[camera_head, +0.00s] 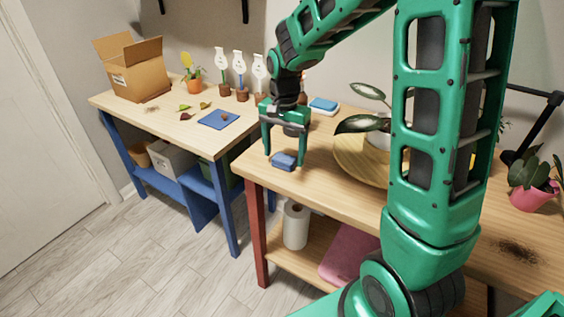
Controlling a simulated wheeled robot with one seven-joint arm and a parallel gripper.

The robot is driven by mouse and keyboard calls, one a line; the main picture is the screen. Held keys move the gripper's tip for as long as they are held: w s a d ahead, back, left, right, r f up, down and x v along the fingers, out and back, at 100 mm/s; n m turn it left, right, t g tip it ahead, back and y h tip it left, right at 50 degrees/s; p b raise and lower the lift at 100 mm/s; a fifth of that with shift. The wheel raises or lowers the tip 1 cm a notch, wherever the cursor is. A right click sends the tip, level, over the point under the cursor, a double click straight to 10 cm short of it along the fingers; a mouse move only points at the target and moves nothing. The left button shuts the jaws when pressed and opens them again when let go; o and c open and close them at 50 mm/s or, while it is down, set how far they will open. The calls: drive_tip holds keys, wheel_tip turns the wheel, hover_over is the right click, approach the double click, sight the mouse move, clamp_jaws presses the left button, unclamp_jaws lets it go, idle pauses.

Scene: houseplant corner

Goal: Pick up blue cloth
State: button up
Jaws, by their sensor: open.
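A small blue folded cloth (284,161) lies near the front left corner of the right wooden table. My gripper (284,154) points down over it with its fingers spread. One finger shows on each side of the cloth in the picture. I cannot tell whether the fingers touch it. Two other blue items are in view: a flat blue square (213,121) with a brown leaf on it on the left table, and a blue-topped, white-edged flat item (323,103) behind my gripper.
The left table (160,127) holds a cardboard box (137,77), loose leaves and small pots with white markers. On the right table (260,174), a round wooden board (352,165) bears a leafy plant. A pink pot (532,197) and spilled soil (519,250) are at right.

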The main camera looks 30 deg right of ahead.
sight(284, 157)
drive_tip(key=shift+f, duration=0.55)
drive_tip(key=c, duration=1.1)
drive_tip(key=shift+r, duration=0.15)
drive_tip(key=shift+r, duration=0.6)
wheel_tip(284, 157, up, 3)
drive_tip(key=s+a+r, duration=0.5)
drive_tip(key=a+r, duration=0.1)
drive_tip(key=a, duration=0.4)
drive_tip(key=shift+s+a+r, duration=0.15)
drive_tip(key=shift+a+r, duration=0.1)
drive_tip(key=shift+r, duration=0.05)
